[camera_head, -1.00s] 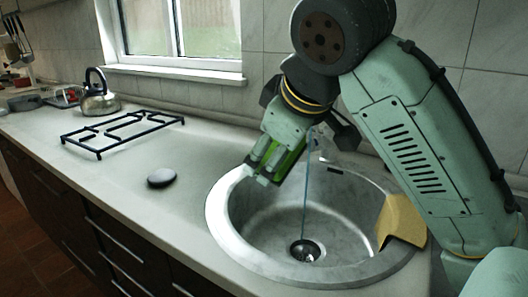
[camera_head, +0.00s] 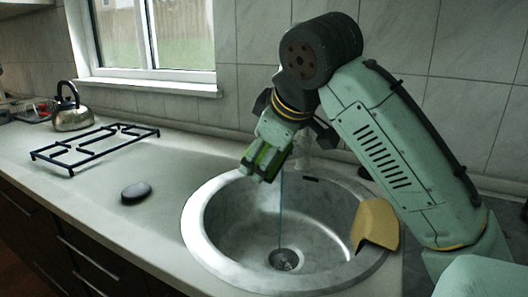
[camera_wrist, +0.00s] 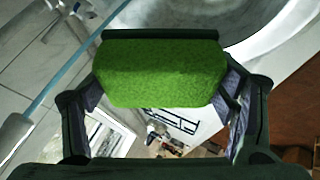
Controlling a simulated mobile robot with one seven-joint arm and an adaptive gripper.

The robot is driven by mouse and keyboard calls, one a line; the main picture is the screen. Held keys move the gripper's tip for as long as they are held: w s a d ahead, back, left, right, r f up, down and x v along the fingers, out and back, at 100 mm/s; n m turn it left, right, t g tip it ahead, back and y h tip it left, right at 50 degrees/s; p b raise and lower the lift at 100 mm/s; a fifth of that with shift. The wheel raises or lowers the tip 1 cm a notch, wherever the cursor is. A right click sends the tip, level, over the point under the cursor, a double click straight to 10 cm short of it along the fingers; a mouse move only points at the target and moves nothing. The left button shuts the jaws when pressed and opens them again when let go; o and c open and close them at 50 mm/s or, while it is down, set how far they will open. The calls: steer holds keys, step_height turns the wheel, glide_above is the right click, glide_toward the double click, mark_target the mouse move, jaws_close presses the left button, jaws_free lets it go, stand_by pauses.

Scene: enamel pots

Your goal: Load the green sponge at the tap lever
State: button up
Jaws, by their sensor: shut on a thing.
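My gripper (camera_head: 265,160) is above the left back part of the round sink (camera_head: 204,205), pointing down and to the left. It is shut on the green sponge (camera_wrist: 160,75), which fills the space between the fingers in the wrist view. In the head view only a little of the sponge's green shows between the fingers. The tap (camera_head: 303,150) stands behind the sink, partly hidden by my gripper, and I cannot make out its lever. A thin blue stream of water (camera_head: 281,215) runs down toward the drain (camera_head: 285,259); it also shows left of the sponge in the wrist view (camera_wrist: 60,80).
A yellow cloth (camera_head: 376,224) hangs over the sink's right rim. A dark oval object (camera_head: 136,192) lies on the counter left of the sink. A black pot grate (camera_head: 95,147) and a metal kettle (camera_head: 72,110) stand further left. The counter between is clear.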

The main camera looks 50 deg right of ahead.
steer(key=d, duration=0.1)
steer(key=w+d, duration=0.2)
steer(key=shift+w+d+f+p, duration=0.1)
steer(key=shift+d+f+p, duration=0.25)
steer(key=shift+p, duration=0.05)
steer(key=shift+w+d+f+p, duration=0.25)
steer(key=shift+w+d+p, duration=0.15)
steer(key=shift+d, duration=0.35)
steer(key=shift+w+d+f+p, duration=0.25)
steer(key=shift+w+d, duration=0.2)
steer(key=shift+d, duration=0.25)
steer(key=shift+a, duration=0.1)
steer(key=shift+s+a+r+b, duration=0.1)
steer(key=shift+s+a+b, duration=0.25)
steer(key=shift+s+a, duration=0.6)
steer(key=shift+s+a+f+b, duration=0.1)
steer(key=shift+s+a+b, duration=0.3)
steer(key=shift+a, duration=0.95)
steer(key=shift+s+a+r+b, duration=0.1)
steer(key=shift+s+a+b, duration=0.2)
steer(key=shift+s+a, duration=0.65)
steer(key=shift+w+a, duration=0.2)
